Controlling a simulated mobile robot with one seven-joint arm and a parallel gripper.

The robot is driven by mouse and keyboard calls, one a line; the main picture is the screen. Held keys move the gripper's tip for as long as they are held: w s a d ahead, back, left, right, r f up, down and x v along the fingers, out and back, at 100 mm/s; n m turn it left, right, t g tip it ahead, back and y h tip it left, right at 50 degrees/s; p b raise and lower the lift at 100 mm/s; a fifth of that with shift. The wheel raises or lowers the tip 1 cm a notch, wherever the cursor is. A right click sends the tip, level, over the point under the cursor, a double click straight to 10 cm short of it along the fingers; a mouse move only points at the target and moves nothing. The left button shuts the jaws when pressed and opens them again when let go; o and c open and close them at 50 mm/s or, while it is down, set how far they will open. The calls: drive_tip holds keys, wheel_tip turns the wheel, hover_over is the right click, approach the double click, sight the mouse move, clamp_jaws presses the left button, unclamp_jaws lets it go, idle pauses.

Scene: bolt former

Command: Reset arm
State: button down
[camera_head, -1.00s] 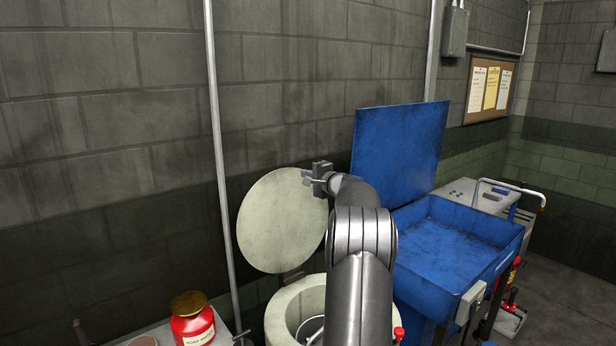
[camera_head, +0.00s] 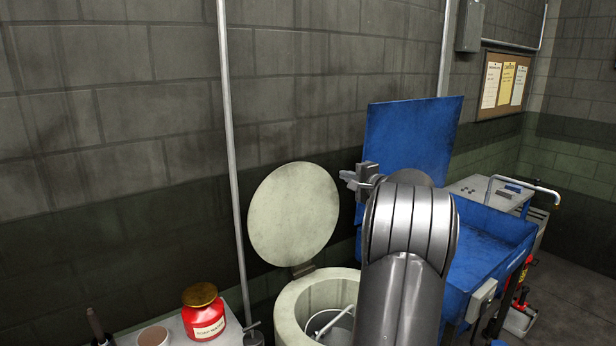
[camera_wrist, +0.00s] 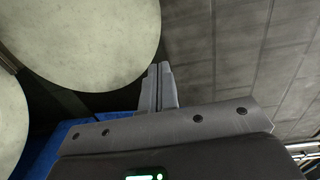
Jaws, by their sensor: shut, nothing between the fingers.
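My gripper (camera_head: 350,177) is held up in the air, left of the raised blue lid and just right of the round pale lid. In the wrist view my gripper (camera_wrist: 159,68) has its two fingers together with nothing between them. My own arm links cover part of the blue tub and of the pale round vessel in the head view.
A pale round vessel (camera_head: 291,325) stands with its round lid (camera_head: 293,214) open; a pail shows inside. A blue tub (camera_head: 490,245) has its lid (camera_head: 412,130) raised. A red jar (camera_head: 204,318) sits on a table at lower left. A grey wall stands behind.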

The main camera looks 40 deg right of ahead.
drive_tip(key=s+a+n+g+y, duration=0.2)
drive_tip(key=a+n+g+y, duration=0.4)
drive_tip(key=a, duration=2.2)
drive_tip(key=s+a+f+n+g+h, duration=0.1)
drive_tip(key=s+a+n+g, duration=0.15)
drive_tip(key=s+a, duration=0.35)
drive_tip(key=s+a+f+n+g+h, duration=0.1)
drive_tip(key=s+a+n, duration=0.25)
drive_tip(key=a, duration=0.55)
drive_tip(key=s+a+f+n+g+h, duration=0.1)
drive_tip(key=s+a+f+n+h, duration=0.1)
drive_tip(key=s, duration=0.8)
drive_tip(key=s+a+f+n+g+h, duration=0.1)
drive_tip(key=s+a+f+n, duration=0.3)
drive_tip(key=s, duration=0.6)
wheel_tip(320, 180, down, 2)
drive_tip(key=shift+s+f+h, duration=0.15)
drive_tip(key=shift+f+h, duration=0.1)
drive_tip(key=shift+h, duration=0.25)
drive_tip(key=c, duration=2.2)
unclamp_jaws()
